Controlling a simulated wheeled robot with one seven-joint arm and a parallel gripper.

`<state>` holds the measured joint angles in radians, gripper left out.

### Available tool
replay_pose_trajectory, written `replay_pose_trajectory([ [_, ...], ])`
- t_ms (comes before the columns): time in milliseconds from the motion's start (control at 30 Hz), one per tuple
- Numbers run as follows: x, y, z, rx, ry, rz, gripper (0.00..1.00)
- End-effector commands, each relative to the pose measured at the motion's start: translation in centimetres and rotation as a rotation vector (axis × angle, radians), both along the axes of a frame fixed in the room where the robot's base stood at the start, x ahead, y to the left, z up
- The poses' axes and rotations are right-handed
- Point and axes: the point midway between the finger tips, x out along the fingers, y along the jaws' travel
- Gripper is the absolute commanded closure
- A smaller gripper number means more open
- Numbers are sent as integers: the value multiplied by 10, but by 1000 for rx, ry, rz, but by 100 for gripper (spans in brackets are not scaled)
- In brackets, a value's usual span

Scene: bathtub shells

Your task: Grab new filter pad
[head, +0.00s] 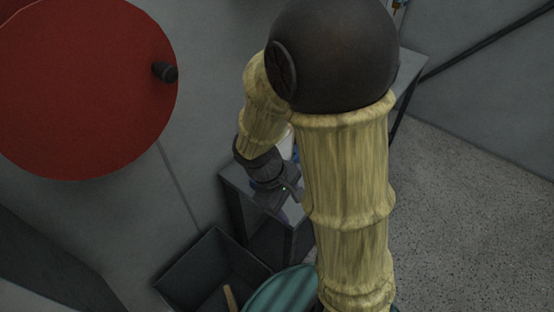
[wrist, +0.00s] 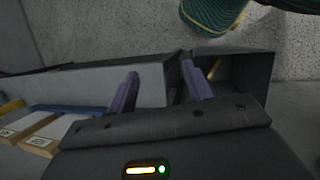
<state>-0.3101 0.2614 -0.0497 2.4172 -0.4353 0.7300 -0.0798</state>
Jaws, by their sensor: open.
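My gripper (wrist: 160,70) is open in the wrist view, with its two purple fingers apart and nothing seen between them. In the head view my gripper (head: 291,190) is small and partly hidden by my arm, over a dark grey stand (head: 238,188). No thing is clearly recognisable as a filter pad. Two pale flat blocks with tan, labelled edges, one block (wrist: 62,128) and another block (wrist: 22,126), lie at the left of the wrist view, beside my gripper. I cannot tell whether they are filter pads.
A dark open bin (head: 178,278) with a wooden stick (head: 230,297) inside stands below the stand. A teal round thing (head: 282,290) is beside it. A large red disc (head: 80,90) with a black knob is at the left. Speckled floor (head: 460,190) is clear at right.

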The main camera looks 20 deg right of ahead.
Motion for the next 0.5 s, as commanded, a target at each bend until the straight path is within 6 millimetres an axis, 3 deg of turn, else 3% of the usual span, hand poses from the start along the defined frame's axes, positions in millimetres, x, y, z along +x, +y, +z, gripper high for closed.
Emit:
replay_pose_trajectory([
  [33,4,2,-19,-87,70,125,49],
  [167,25,3,-34,-350,215,432,49],
  [267,51,15,-40,-579,292,655,49],
  [367,81,41,-42,-829,332,856,49],
  [500,111,91,-40,-1132,328,1059,49],
])
